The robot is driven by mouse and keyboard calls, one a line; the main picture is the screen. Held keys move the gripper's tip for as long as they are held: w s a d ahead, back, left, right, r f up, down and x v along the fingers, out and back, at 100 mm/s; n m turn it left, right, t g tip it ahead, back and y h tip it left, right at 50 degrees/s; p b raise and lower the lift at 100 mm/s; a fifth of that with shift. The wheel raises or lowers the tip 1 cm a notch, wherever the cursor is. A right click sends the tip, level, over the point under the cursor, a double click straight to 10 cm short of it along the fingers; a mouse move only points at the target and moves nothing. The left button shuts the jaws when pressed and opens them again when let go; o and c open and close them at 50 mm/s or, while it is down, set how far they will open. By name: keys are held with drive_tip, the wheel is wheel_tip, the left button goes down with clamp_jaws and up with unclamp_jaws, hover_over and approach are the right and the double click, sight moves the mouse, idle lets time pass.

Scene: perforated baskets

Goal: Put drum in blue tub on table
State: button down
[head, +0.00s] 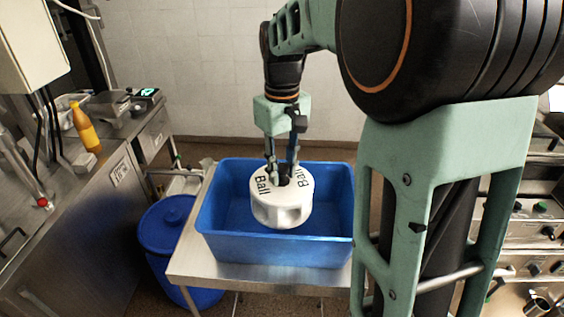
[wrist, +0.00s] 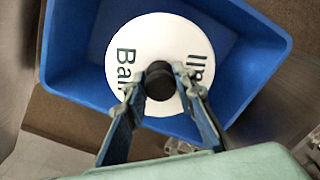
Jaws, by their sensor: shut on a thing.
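The drum (head: 281,207) is a white round piece with dark "Ball" lettering on top and recesses around its side. My gripper (head: 281,178) is shut on it from above, at a dark knob in the middle of its top. The wrist view shows the fingers (wrist: 160,85) on either side of the dark knob, with the white drum (wrist: 150,42) below. The blue tub (head: 280,252) is an open rectangular tub on a metal table (head: 190,262). The drum hangs over the tub's opening; its exact height against the rim is hard to tell.
A blue lidded bin (head: 166,226) stands on the floor left of the table. A steel counter (head: 75,225) at the left holds a yellow bottle (head: 85,128). Steel equipment with knobs (head: 535,235) stands at the right. Bare tub floor shows around the drum.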

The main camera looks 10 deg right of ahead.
drive_tip(key=shift+f+b, duration=2.9)
drive_tip(key=shift+f, duration=1.3)
drive_tip(key=c, duration=1.5)
unclamp_jaws()
drive_tip(key=shift+f, duration=0.1)
drive_tip(key=o, duration=0.5)
drive_tip(key=shift+c, duration=0.2)
drive_tip(key=shift+r, duration=0.2)
drive_tip(key=shift+r+p, duration=3.75)
drive_tip(key=shift+r, duration=0.65)
